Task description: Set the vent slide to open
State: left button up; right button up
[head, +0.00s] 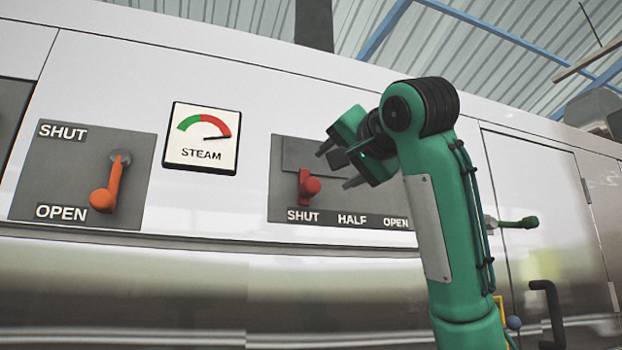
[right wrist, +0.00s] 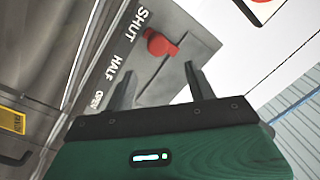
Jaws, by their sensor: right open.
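The vent slide's red knob (head: 309,187) stands at the left end of its grey plate (head: 284,158), above the word SHUT. HALF and OPEN are printed further right. The knob also shows in the right wrist view (right wrist: 161,46), beyond my fingers and beside SHUT. My right gripper (head: 336,168) is open and empty, just to the right of the knob and apart from it. In the right wrist view both fingers (right wrist: 158,75) are spread, with nothing between them. My right arm hides the plate's right end in the head view. My left gripper is not in view.
A steam gauge (head: 202,139) has its needle in the red. An orange lever (head: 106,192) on a SHUT/OPEN plate points down towards OPEN. A green-tipped handle (head: 520,223) and a black door handle (head: 551,310) stick out at the right.

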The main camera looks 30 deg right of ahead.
aim_at(314, 183)
jog(key=w+p, duration=0.1)
jog(key=w, duration=0.1)
jog(key=w+d+p, duration=0.1)
jog(key=w, duration=0.1)
jog(key=shift+w+r, duration=0.1)
jog(key=shift+w, duration=0.15)
jog(key=w, duration=0.2)
jog(key=shift+w+d+f+p, duration=0.2)
jog(key=shift+w+d+p, duration=0.1)
jog(key=shift+p, duration=0.1)
jog(key=w+p, duration=0.2)
jog(key=w, duration=0.1)
jog(key=shift+w+d, duration=0.2)
jog(key=shift+w, duration=0.2)
jog(key=shift+w+d+f+p, duration=0.1)
jog(key=shift+w+f+p, duration=0.1)
jog(key=shift+w+p, duration=0.3)
jog(key=shift+r, duration=0.1)
jog(key=c, duration=0.5)
grip_shut()
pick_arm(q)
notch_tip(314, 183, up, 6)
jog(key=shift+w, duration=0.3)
